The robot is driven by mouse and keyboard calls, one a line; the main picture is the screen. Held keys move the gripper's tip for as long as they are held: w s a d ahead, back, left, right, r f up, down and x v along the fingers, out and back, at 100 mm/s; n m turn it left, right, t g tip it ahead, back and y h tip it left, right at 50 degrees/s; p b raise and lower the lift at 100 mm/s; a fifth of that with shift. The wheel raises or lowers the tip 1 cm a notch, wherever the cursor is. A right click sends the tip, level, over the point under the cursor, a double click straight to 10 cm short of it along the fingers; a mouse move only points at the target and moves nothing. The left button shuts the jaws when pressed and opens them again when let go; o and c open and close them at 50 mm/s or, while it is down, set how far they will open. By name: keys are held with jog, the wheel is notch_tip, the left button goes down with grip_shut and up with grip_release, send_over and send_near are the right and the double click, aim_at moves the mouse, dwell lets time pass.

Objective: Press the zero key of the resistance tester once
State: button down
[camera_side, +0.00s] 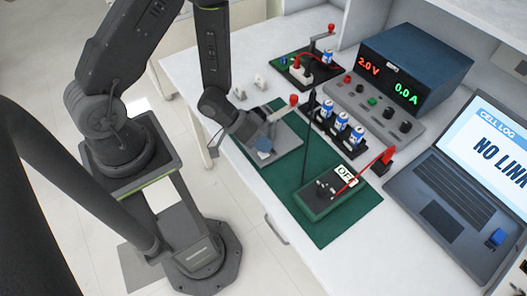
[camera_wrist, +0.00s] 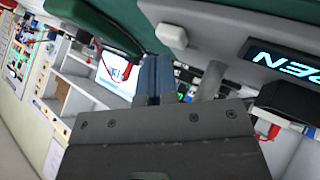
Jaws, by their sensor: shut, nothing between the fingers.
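In the wrist view, my blue-grey fingertips (camera_wrist: 151,66) are together near a grey housing (camera_wrist: 218,22) with bright upside-down letters on a dark display (camera_wrist: 285,62). I cannot tell which device that is.
A black probe stands tall and a red lead (camera_side: 372,170) slants up at the tester. A grey plate (camera_side: 287,148) lies on the green mat (camera_side: 345,225). Several blue-white cells, a power supply (camera_side: 415,62) and a laptop (camera_side: 440,200) stand behind and right.

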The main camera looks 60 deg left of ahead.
jog(key=shift+f, duration=0.45)
dwell(0.5)
dwell(0.3)
jog(key=shift+r, duration=0.9)
jog(key=shift+r, duration=2.5)
